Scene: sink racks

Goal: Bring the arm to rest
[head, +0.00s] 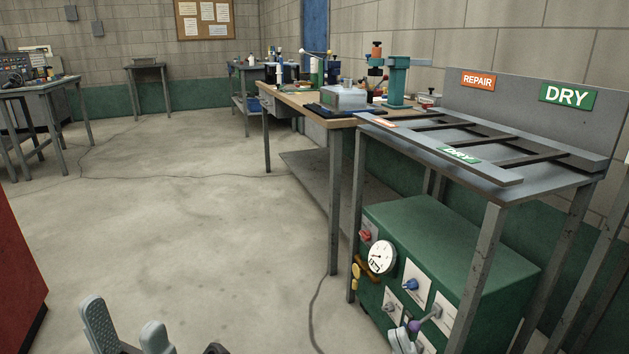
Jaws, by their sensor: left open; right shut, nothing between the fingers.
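My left gripper (124,314) shows at the bottom left edge, low over the bare floor. Its two grey fingers are apart and nothing is between them. My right gripper (402,338) shows only in part at the bottom edge, as light grey fingertips close together. It is in front of the green cabinet's control panel, beside a lever with a purple knob (414,326). I cannot tell whether it touches the knob. Most of both arms is out of view.
A green cabinet (450,240) with a gauge (381,257) and knobs stands under a grey rack table (480,170) marked DRY and REPAIR. A cluttered workbench (285,98) stands behind. A red block (15,265) is at the left edge. The middle floor is clear, with thin cables.

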